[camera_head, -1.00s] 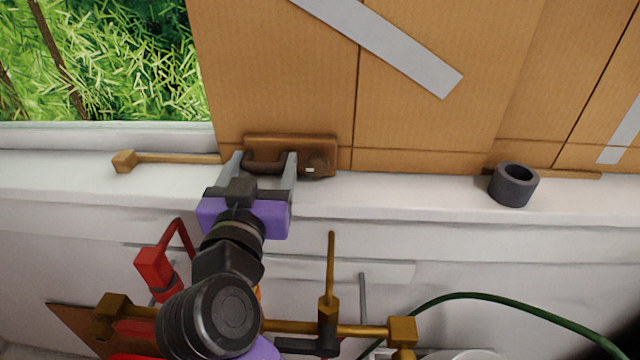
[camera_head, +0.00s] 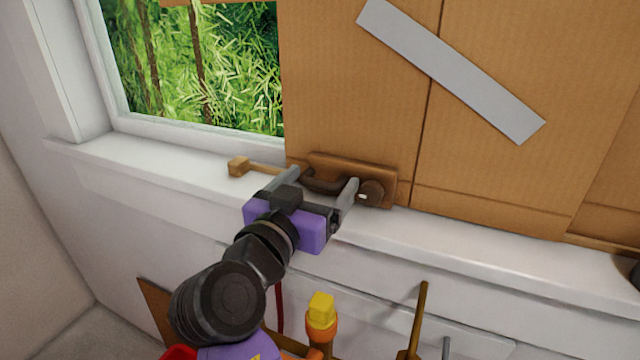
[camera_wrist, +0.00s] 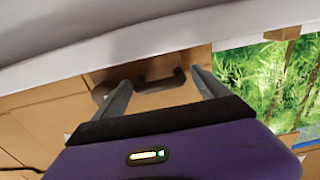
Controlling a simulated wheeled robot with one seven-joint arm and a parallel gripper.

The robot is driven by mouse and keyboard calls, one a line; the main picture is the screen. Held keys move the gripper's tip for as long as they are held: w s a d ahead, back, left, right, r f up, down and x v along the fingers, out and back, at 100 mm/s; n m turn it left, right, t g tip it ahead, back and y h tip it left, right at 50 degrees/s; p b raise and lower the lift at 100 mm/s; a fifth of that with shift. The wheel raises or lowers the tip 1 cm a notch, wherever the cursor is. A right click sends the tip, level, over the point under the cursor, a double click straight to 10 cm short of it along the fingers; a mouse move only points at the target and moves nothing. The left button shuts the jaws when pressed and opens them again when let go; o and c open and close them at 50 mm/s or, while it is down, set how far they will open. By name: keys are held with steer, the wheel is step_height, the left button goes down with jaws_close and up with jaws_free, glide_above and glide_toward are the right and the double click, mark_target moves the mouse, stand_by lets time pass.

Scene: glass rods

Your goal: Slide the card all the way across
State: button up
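The card is a brown cardboard panel (camera_head: 350,90) standing at the window, covering its right part. A brown plate (camera_head: 385,178) with a dark curved handle (camera_head: 322,187) and a round knob (camera_head: 371,193) sits low on the card, near its left edge. My gripper (camera_head: 324,178) is at the handle with its two fingers spread apart, one near each end of it. The wrist view also shows the handle (camera_wrist: 160,82) between the separated fingers (camera_wrist: 160,92). I cannot tell whether a finger touches the handle.
A wooden rod with a block end (camera_head: 238,167) lies along the white sill (camera_head: 180,165), left of the card. The window opening (camera_head: 235,80) shows greenery. Grey tape (camera_head: 450,70) crosses the cardboard. A yellow-topped object (camera_head: 321,311) stands below. A dark ring (camera_head: 635,274) is at the right edge.

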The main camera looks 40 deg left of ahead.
stand_by(0.3)
steer(key=b+v, duration=0.1)
steer(key=v, duration=0.6)
steer(key=shift+s, duration=0.4)
steer(key=shift+d, duration=0.15)
steer(key=shift+c, duration=0.4)
